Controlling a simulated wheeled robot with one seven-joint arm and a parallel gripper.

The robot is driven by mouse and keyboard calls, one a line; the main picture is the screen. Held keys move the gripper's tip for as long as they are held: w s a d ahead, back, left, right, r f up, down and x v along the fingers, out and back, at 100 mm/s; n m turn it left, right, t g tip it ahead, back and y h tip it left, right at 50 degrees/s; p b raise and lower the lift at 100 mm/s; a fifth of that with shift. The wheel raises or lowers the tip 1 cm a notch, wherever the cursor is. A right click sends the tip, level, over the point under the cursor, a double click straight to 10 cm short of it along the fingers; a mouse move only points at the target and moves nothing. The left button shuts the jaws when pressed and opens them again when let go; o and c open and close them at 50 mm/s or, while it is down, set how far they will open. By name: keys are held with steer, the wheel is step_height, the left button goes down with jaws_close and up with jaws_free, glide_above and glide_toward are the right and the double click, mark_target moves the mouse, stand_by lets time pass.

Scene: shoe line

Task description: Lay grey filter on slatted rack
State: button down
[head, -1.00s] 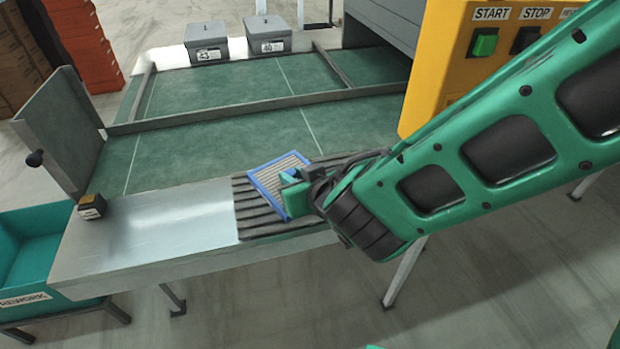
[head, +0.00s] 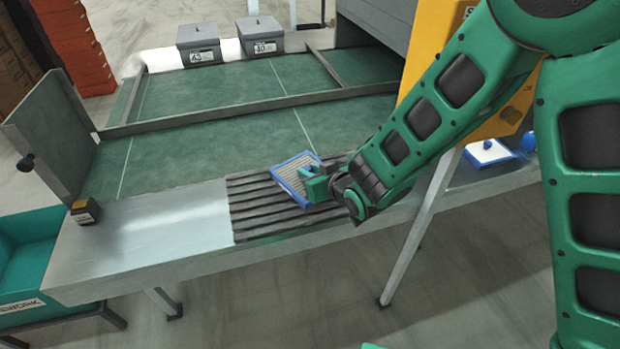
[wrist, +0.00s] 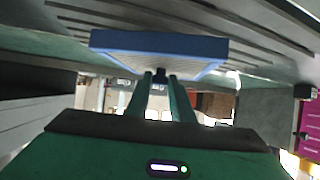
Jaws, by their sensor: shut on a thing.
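The grey filter (head: 290,172) has a blue frame and a pale grey pleated face. It is over the far part of the slatted rack (head: 262,212), a dark ribbed panel set in the bench. My gripper (head: 312,183) is shut on the filter's right side. In the wrist view the filter (wrist: 160,45) shows nearly edge-on beyond my fingertips (wrist: 161,82), with the slats (wrist: 245,22) close by. I cannot tell whether the filter touches the slats or hangs just above them. My gripper hides part of its right edge.
Bare metal bench (head: 150,235) lies left of the rack, with a small dark block (head: 85,211) at its far end. A green belt (head: 210,150) with raised rails lies behind. A yellow control box (head: 425,45) and a white, blue-edged piece (head: 488,152) are at right.

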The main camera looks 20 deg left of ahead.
steer(key=shift+f, duration=1.15)
steer(key=shift+f, duration=0.1)
steer(key=c, duration=1.5)
jaws_free()
steer(key=shift+c, duration=0.2)
